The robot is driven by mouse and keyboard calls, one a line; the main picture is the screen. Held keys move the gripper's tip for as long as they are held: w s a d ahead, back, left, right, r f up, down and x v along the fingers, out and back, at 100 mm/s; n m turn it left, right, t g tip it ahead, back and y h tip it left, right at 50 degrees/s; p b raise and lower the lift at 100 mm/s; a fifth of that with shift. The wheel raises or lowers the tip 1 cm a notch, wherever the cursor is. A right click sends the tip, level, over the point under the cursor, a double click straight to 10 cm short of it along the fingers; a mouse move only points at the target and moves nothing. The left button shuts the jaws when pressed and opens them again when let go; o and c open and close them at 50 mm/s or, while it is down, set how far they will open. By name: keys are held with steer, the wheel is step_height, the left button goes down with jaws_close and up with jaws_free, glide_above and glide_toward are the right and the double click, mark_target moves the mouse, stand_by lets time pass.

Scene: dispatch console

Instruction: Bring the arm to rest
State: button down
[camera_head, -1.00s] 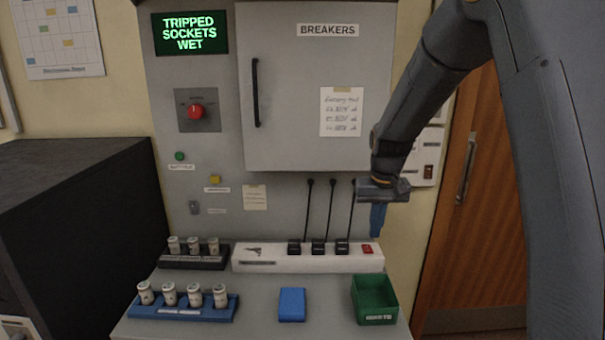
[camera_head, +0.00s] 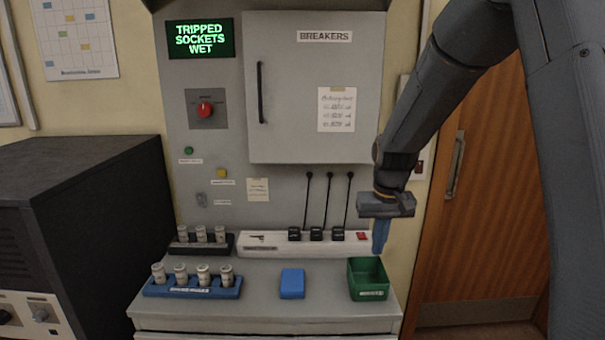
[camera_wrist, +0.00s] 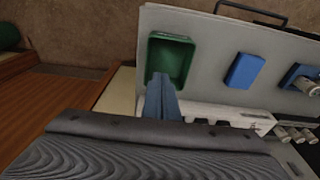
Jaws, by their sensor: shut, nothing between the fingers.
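My arm (camera_head: 425,105) comes in from the upper right in the head view. My gripper (camera_head: 380,238) points down, its blue fingers shut and empty. It hangs at the right end of the white power strip, near the back of the green bin (camera_head: 369,293). In the wrist view the shut fingers (camera_wrist: 161,98) reach toward the green bin (camera_wrist: 172,38), which looks empty. I cannot tell how high the fingertips are above the bin.
A blue block (camera_head: 292,284) lies on the console shelf. A blue rack (camera_head: 192,292) and a dark rack (camera_head: 185,248) hold white cylinders. The power strip (camera_head: 270,240) has several black plugs with cables. The breaker cabinet (camera_head: 290,110) is shut. A wooden door (camera_head: 470,220) stands right.

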steer(key=s+f+b, duration=0.2)
steer(key=s+f, duration=0.2)
steer(key=s, duration=0.6)
steer(key=s+f+b, duration=0.2)
steer(key=s+f, duration=0.1)
steer(key=s, duration=0.8)
steer(key=shift+d+f, duration=0.15)
steer(key=shift+f, duration=0.25)
